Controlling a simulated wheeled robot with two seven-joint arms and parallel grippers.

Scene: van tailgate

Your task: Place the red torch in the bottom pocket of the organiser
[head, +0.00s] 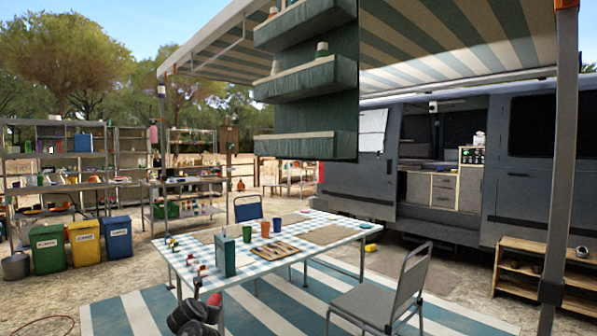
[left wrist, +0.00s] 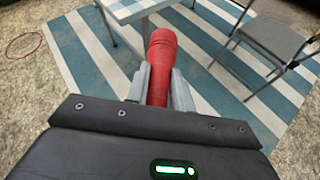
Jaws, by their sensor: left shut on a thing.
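The red torch (left wrist: 160,60) is in the left wrist view, held between the two grey fingers of my left gripper (left wrist: 158,86). Its wider head points away from the gripper, toward the table. In the head view my left gripper (head: 208,310) is low at the bottom, in front of the table, with a bit of the red torch (head: 215,299) showing. The green hanging organiser (head: 307,80) is up at the top centre, with pockets one above another. Its bottom pocket (head: 305,145) shows its front; its inside is hidden. Small items stick out of higher pockets. My right gripper is out of view.
A table (head: 265,250) with a checked cloth holds cups, a green box and small items. A folding chair (head: 385,295) stands at its right. A striped mat (head: 130,310) lies below. An awning post (head: 562,150) stands at right, by a low wooden shelf (head: 520,265).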

